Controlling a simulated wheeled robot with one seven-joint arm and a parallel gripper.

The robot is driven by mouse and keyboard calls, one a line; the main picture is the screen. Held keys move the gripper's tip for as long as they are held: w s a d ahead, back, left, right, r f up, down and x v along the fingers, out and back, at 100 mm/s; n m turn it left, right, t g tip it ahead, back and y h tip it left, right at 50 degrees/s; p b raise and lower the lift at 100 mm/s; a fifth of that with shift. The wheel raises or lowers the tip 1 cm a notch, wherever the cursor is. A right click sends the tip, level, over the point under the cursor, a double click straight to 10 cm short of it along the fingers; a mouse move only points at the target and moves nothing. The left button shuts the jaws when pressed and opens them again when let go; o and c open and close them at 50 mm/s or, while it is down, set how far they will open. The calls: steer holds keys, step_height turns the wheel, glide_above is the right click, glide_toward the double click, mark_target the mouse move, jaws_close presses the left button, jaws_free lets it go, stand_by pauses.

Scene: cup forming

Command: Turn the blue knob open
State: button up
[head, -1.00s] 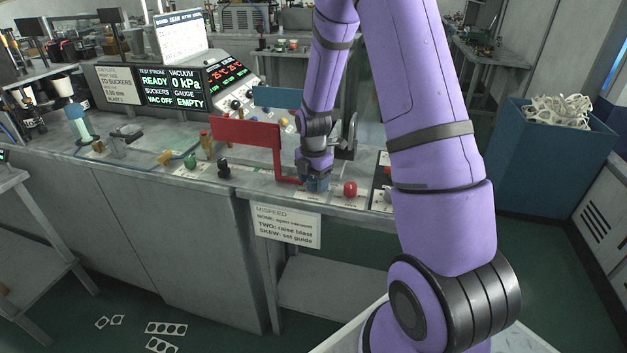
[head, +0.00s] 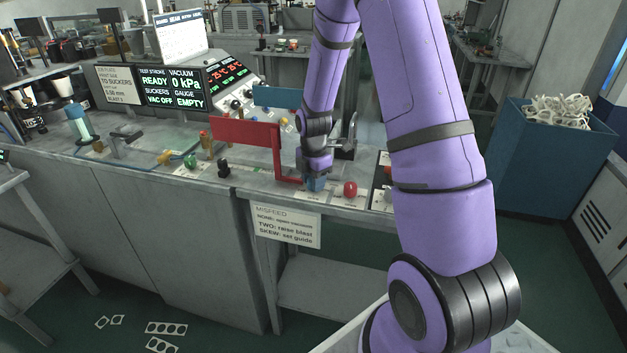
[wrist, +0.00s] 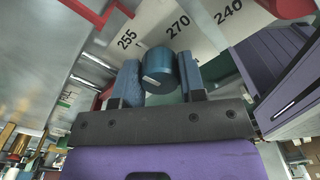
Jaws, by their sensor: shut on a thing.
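The blue knob (wrist: 158,68) is a short round cylinder with a pale mark on its face. It sits on the bench front, by a plate printed 255, 270 and 240. In the wrist view my gripper (wrist: 160,82) has a blue finger on each side of the knob and is shut on it. In the head view my gripper (head: 315,180) points down at the bench and largely hides the knob. The display (head: 172,88) reads VACUUM 0 kPa, VAC OFF and EMPTY.
A red knob (head: 350,189) stands just right of my gripper. A red panel (head: 245,133) stands close on its left, with a blue panel (head: 276,97) behind. Green (head: 190,161) and black (head: 223,167) knobs are farther left.

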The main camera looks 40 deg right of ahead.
steer(key=m, duration=1.3)
steer(key=shift+m, duration=0.3)
steer(key=m, duration=0.8)
steer(key=shift+a, duration=0.1)
steer(key=m, duration=0.4)
steer(key=shift+m, duration=0.3)
steer(key=m, duration=0.3)
steer(key=shift+m, duration=2.4)
